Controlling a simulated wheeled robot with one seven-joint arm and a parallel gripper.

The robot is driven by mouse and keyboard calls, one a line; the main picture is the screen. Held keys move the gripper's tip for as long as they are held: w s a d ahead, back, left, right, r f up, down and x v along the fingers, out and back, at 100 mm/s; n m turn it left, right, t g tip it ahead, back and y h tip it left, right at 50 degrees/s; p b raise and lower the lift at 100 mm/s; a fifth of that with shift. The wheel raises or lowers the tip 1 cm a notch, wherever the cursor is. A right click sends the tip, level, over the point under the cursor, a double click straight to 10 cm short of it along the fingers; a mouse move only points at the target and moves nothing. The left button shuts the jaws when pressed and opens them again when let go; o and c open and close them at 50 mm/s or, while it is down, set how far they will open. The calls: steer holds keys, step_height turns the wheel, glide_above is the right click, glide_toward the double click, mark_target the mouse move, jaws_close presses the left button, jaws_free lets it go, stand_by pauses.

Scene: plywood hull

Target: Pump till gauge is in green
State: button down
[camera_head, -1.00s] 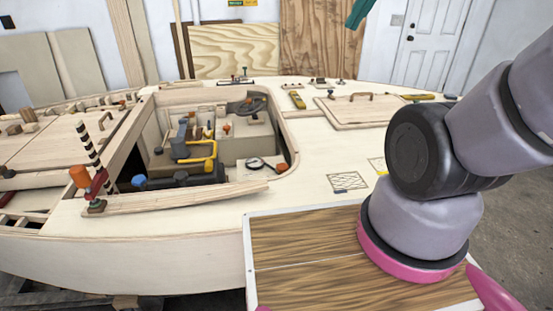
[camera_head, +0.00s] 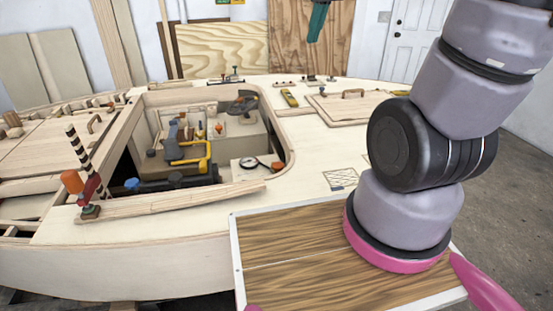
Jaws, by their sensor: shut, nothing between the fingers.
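A small round gauge (camera_head: 249,162) with a white face and dark rim sits at the right of the open cockpit well. Its needle and any green zone are too small to read. No part is clearly recognisable as the pump. A bent yellow bar (camera_head: 207,157) stands in the well above a dark cylinder (camera_head: 185,182).
An orange knob (camera_head: 277,166) sits right of the gauge. The well's wooden rim (camera_head: 175,201) borders the front. A wood-grain panel (camera_head: 300,245) lies before the hull. A hatch lid with handle (camera_head: 355,106) and a yellow tool (camera_head: 290,98) lie on the right deck. Deck between is mostly clear.

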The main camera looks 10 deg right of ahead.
steer(key=w+a+f+n+g, duration=0.25)
steer(key=w+f+n, duration=0.55)
steer(key=w+f, duration=0.55)
step_height(320, 180, down, 20)
steer(key=w+a+n+g, duration=0.2)
steer(key=n, duration=0.5)
steer(key=shift+a+r+h, duration=0.2)
steer(key=shift+a+h, duration=0.1)
steer(key=shift+a, duration=0.1)
step_height(320, 180, down, 14)
steer(key=shift+w+r, duration=0.1)
